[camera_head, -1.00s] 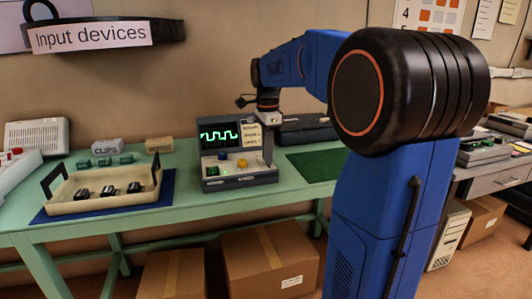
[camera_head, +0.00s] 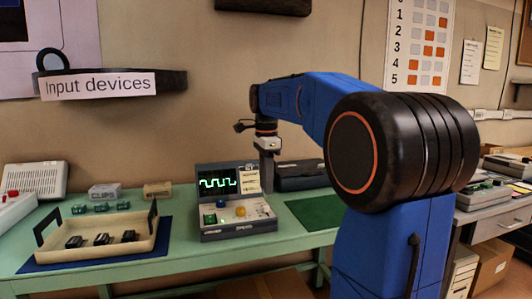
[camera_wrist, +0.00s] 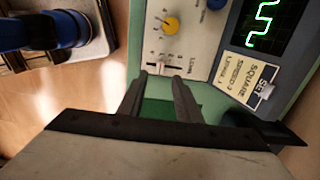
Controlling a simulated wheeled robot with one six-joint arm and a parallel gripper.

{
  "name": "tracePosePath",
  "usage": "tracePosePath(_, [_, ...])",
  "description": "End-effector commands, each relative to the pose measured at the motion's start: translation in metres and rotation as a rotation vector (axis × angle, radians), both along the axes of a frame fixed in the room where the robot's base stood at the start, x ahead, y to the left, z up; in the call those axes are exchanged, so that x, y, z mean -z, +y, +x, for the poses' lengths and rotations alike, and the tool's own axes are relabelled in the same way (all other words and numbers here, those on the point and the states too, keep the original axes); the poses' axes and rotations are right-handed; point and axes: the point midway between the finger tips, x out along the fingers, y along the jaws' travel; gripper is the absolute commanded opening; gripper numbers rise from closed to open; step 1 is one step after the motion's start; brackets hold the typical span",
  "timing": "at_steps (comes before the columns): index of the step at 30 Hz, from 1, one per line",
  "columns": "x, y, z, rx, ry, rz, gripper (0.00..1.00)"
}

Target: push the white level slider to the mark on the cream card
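The signal device (camera_head: 222,236) stands on the green table with a green wave on its screen. In the wrist view its panel (camera_wrist: 195,45) shows a yellow knob (camera_wrist: 171,25) and the small white level slider (camera_wrist: 163,66), about midway along its short slot. The cream card (camera_wrist: 249,82) reads SET, SQUARE, SPEED 3 and a level line; its number is too small to read surely. It also shows beside the screen in the head view (camera_head: 250,180). My gripper (camera_wrist: 158,76) is open and empty, its fingertips at the panel edge close to the slider; contact cannot be told.
A cream tray (camera_head: 100,252) with black clips lies on a blue mat at left. A green mat (camera_head: 308,212) and a dark case (camera_head: 300,176) are to the right of the device. A blue knob (camera_wrist: 216,3) is on the panel beside the yellow one.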

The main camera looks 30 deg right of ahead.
Motion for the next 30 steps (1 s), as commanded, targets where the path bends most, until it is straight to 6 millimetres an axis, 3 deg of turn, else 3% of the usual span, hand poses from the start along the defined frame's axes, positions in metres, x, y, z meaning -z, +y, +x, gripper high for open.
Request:
tracePosePath(9, [-0.063,0.000,0.001,0.000,-0.002,-0.001,0.31])
tracePosePath(15, [-0.092,0.000,0.001,0.000,-0.001,0.000,0.31])
tracePosePath(21, [-0.104,0.000,0.000,0.000,0.001,0.000,0.31])
tracePosePath(30, [-0.105,0.000,0.000,0.000,0.000,0.000,0.31])
